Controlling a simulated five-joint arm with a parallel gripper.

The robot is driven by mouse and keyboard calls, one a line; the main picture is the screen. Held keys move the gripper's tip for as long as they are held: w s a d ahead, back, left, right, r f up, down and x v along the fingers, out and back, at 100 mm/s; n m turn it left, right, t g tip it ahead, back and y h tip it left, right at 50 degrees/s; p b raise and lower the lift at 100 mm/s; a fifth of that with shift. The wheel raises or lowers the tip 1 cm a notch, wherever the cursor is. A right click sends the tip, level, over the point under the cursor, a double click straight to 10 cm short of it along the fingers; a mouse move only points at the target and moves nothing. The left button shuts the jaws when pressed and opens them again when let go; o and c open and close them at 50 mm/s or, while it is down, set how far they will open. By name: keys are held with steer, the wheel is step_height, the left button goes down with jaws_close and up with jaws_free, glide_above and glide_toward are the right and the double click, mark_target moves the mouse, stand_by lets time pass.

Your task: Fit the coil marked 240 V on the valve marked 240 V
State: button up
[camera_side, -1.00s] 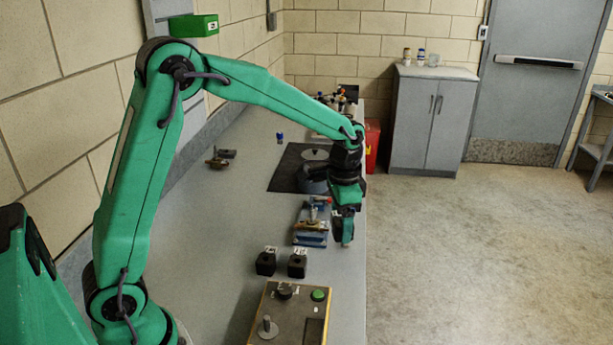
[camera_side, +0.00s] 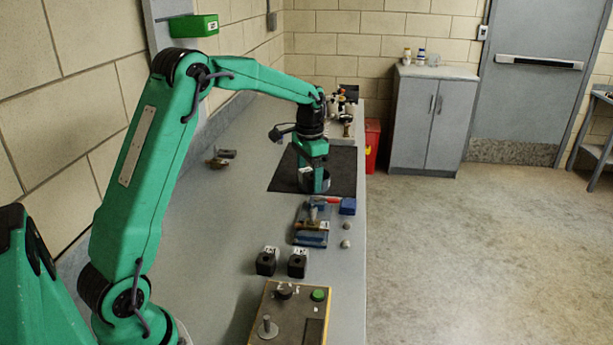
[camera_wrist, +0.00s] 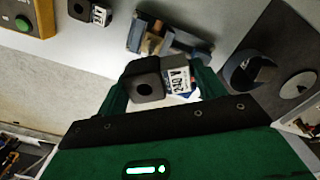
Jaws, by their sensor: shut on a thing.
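My gripper (camera_side: 315,188) is over the dark mat. In the wrist view its green fingers (camera_wrist: 162,88) are shut on a black square coil (camera_wrist: 133,72) with a round hole. Its white label is tilted and seems to read 240 V.
Two black labelled coils, left (camera_side: 265,264) and right (camera_side: 298,266), stand before a yellow-edged control box (camera_side: 262,322). A dark ring (camera_wrist: 240,72) lies on the mat (camera_side: 342,170). A blue block (camera_side: 348,206) sits near the bench edge.

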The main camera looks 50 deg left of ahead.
mark_target(309, 219)
steer(key=shift+f, duration=0.15)
steer(key=shift+f, duration=1.85)
steer(key=shift+f, duration=0.8)
steer(key=shift+f, duration=1.9)
steer(key=shift+f, duration=0.4)
steer(key=o, duration=1.3)
steer(key=shift+r, duration=0.1)
